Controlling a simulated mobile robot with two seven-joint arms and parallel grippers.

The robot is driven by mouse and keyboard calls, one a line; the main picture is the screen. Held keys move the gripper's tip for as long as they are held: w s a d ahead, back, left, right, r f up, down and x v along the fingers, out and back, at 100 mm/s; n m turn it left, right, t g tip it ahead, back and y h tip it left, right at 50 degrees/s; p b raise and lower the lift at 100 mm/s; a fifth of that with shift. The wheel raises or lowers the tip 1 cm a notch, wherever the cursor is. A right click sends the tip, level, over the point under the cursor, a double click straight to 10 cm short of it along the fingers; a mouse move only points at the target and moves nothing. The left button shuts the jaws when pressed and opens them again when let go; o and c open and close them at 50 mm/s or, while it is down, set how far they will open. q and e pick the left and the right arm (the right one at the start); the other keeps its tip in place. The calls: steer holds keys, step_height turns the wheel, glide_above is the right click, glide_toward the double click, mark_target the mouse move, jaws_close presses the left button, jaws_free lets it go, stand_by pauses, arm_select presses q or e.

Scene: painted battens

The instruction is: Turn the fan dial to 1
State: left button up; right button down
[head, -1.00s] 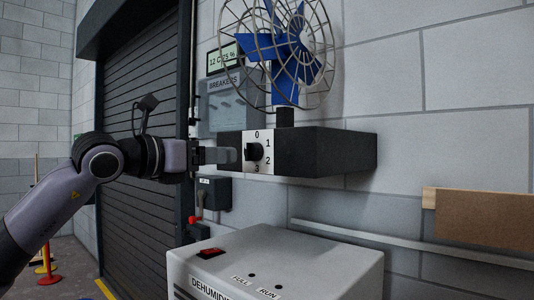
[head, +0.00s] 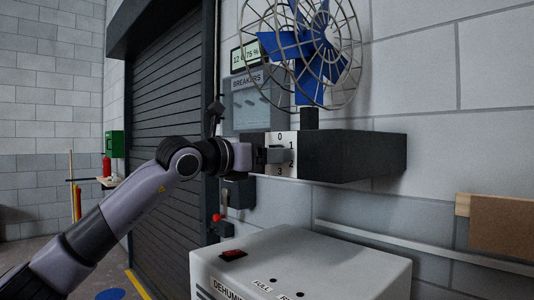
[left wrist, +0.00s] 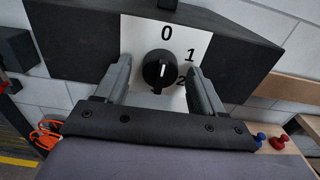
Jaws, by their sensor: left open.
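The fan dial (left wrist: 158,68) is a round black knob on a white plate (left wrist: 188,38) in the left wrist view. The numbers 0, 1 and 2 show around it; a pale mark is on the knob, but I cannot tell for certain which number it points to. My left gripper (left wrist: 160,65) is open, with one finger on each side of the dial, without clear contact. In the head view my left gripper (head: 278,154) is in front of the plate and hides most of the dial. The plate is on a dark box (head: 350,155) under the blue fan (head: 305,45). My right gripper is not in view.
A grey dehumidifier (head: 310,260) stands below the fan box. A breaker box (head: 255,105) and a roller shutter (head: 160,110) are behind my left arm. A wooden board (head: 500,228) is at the right on the block wall.

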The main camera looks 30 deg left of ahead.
arm_select(q)
steer(key=shift+c, duration=0.7)
steer(key=c, duration=0.9)
steer(key=shift+m+p, duration=0.55)
steer(key=shift+m, duration=5.25)
